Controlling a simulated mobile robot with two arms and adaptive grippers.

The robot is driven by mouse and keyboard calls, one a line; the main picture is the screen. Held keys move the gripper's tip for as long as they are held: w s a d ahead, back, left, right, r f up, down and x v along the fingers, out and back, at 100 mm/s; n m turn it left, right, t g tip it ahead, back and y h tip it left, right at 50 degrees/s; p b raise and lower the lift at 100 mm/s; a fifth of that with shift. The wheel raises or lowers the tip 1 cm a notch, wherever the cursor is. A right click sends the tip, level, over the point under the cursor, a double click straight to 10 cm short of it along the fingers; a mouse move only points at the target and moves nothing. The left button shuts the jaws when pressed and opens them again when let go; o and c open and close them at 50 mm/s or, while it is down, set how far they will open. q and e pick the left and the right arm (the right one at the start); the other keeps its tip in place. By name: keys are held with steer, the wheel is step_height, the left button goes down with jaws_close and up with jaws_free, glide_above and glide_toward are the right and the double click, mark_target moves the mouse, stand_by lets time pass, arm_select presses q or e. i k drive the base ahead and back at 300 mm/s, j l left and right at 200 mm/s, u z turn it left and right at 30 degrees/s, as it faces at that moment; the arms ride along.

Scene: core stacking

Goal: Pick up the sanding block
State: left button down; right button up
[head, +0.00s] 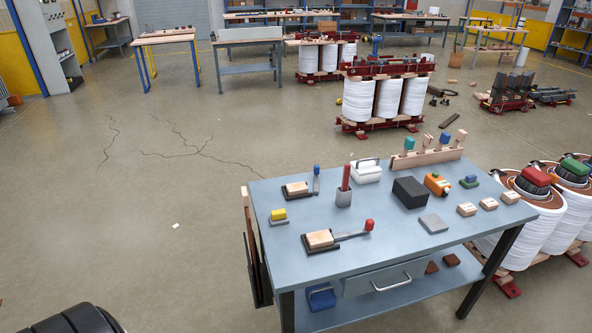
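A grey-blue worktable (385,252) stands in front of me with tools on its top. Several small blocks on it could be the sanding block, and I cannot tell which. A yellow block on a grey base (279,216) lies at the left edge. Neither of my grippers is in view.
A black box (410,192), a grey plate (433,223), a holder with a red stick (344,190) and an orange tool (437,184) also occupy the tabletop. White coils (515,232) stand close at the table's right. Open floor (150,210) lies to the left.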

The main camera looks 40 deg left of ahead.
mark_target(278, 217)
steer(key=i+j+u, duration=0.1)
steer(key=u, duration=1.15)
steer(key=j, duration=0.05)
